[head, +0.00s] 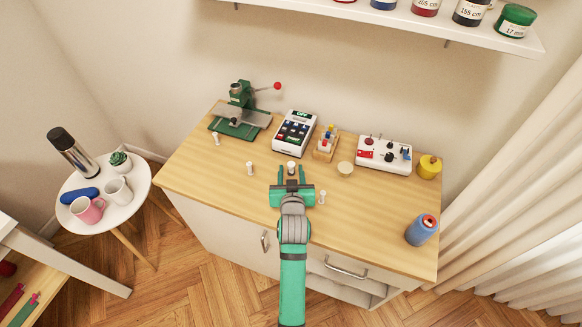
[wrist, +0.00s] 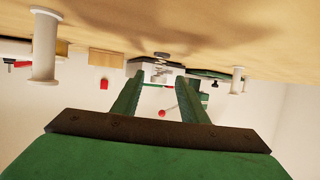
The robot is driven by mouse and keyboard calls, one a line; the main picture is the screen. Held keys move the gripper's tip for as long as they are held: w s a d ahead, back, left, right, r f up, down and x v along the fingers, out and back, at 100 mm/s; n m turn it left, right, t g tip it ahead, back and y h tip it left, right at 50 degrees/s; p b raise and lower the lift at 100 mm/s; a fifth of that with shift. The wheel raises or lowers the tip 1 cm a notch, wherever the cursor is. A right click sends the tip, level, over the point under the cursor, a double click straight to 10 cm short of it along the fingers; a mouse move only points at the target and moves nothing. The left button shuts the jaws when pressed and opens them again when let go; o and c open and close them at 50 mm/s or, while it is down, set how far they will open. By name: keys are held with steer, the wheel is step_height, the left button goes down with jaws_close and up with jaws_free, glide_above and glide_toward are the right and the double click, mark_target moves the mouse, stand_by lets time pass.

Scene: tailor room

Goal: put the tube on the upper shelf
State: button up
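My gripper (head: 291,180) is low over the wooden worktop, with its two green fingers apart. A small white spool-shaped tube (head: 291,167) appears at the fingertips, between them in the picture; I cannot tell whether it touches them. Similar white tubes stand upright to the left (head: 250,168), further back left (head: 216,138) and to the right (head: 322,197). In the inverted wrist view the open fingers (wrist: 160,108) show no clear object held; one white tube (wrist: 45,45) is close on the left. The upper shelf (head: 400,18) runs along the wall at the top.
Jars such as a green one (head: 515,21) stand on the shelf. The worktop (head: 365,215) holds a green press (head: 240,110), a white keypad device (head: 294,131), a control box (head: 384,155), a yellow pot (head: 429,167) and a blue can (head: 421,230). Its front middle is clear.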

mark_target(291, 170)
steer(key=shift+o, duration=0.4)
steer(key=v, duration=0.8)
steer(key=shift+s+d, duration=0.1)
steer(key=shift+s, duration=0.15)
steer(key=shift+x, duration=0.8)
steer(key=shift+g, duration=0.3)
steer(key=shift+x, duration=5.45)
jaws_close()
